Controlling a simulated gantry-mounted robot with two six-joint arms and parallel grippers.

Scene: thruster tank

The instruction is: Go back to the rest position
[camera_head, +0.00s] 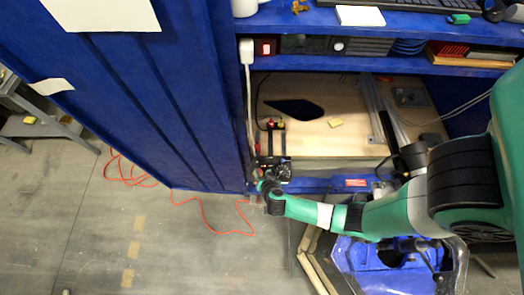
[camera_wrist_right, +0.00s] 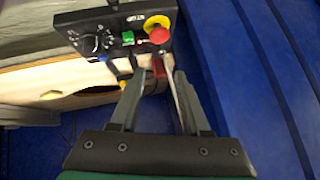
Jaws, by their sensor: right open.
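My right gripper (camera_head: 276,142) is at the front left of the wooden bench area, beside the blue wall, at the end of the green arm from the right. In the right wrist view its two fingers (camera_wrist_right: 160,84) are spread apart, with nothing held between them. A dark control box (camera_wrist_right: 115,32) with a knob, a green button and a red button on yellow lies just beyond the fingertips. A red and dark strip behind it shows between the fingers; whether they touch it I cannot tell. My left gripper is not in view.
A blue wall (camera_head: 130,90) stands close at the left. A blue shelf (camera_head: 300,18) crosses above the wooden bench top (camera_head: 340,95). A blue tank (camera_head: 350,258) is below my right arm. An orange cable (camera_head: 205,222) lies on the open grey floor.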

